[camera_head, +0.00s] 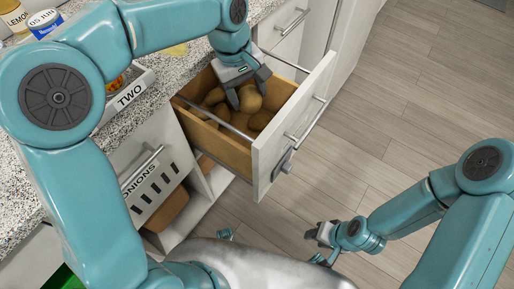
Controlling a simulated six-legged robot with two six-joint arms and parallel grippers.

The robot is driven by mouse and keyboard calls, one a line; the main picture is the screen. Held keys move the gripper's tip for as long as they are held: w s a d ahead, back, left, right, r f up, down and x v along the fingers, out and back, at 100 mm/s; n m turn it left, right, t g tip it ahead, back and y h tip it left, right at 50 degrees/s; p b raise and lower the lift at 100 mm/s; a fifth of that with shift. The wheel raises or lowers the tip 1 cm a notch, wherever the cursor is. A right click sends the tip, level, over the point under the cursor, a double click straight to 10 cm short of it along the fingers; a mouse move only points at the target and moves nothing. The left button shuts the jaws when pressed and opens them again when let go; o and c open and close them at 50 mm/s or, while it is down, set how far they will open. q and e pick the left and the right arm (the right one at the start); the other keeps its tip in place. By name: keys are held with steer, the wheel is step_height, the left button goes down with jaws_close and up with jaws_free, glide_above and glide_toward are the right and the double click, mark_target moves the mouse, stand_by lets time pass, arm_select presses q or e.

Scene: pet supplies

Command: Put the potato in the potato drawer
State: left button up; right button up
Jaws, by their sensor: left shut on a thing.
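The potato drawer (262,173) is pulled open below the counter, with a wooden inside and a white front. Several brown potatoes (262,120) lie in it. My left gripper (246,101) reaches down into the drawer from above. It is shut on a potato (250,97) at the level of the heap; whether that potato touches the others is hard to tell. My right gripper (319,246) is low at the front over the floor, well away from the drawer; its fingers are too small and turned to judge.
The floor (400,110) at right is clear.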

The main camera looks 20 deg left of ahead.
arm_select(q)
step_height(320, 180, down, 20)
steer(key=b, duration=0.5)
steer(key=shift+f, duration=0.1)
steer(key=shift+f+b, duration=0.15)
steer(key=shift+b, duration=0.2)
steer(key=o, duration=1.2)
steer(key=shift+c, duration=0.2)
steer(key=shift+r, duration=0.2)
step_height(320, 180, up, 12)
steer(key=a+p, duration=0.2)
steer(key=p, duration=0.1)
steer(key=shift+s+f, duration=0.15)
